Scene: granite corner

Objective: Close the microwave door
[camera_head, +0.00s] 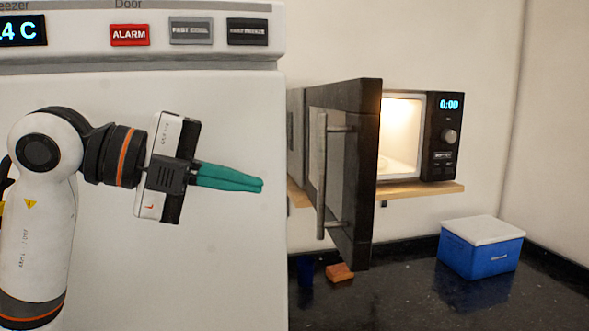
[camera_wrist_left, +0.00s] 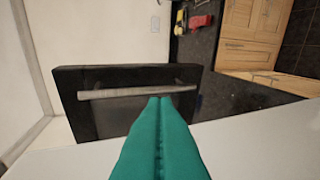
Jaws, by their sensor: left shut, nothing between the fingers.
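The microwave (camera_head: 439,137) sits on a wooden shelf, its inside lit and its display reading 0:00. Its dark door (camera_head: 363,170) stands wide open, swung out toward me, with a long metal bar handle (camera_head: 321,175) on its face. My left gripper (camera_head: 262,185) has green fingers that are shut and empty. In the head view it is left of the door, in front of the white freezer, and apart from the handle. In the left wrist view the door (camera_wrist_left: 85,122) and handle (camera_wrist_left: 120,92) lie beyond the fingertips (camera_wrist_left: 160,100). My right gripper is in neither view.
The white freezer (camera_head: 230,120) fills the left side. The wooden shelf (camera_head: 420,189) is fixed above a dark granite counter (camera_head: 400,290). A blue box with a white lid (camera_head: 481,248) and a small orange block (camera_head: 340,272) are on the counter. Wooden cabinets (camera_wrist_left: 262,35) show in the wrist view.

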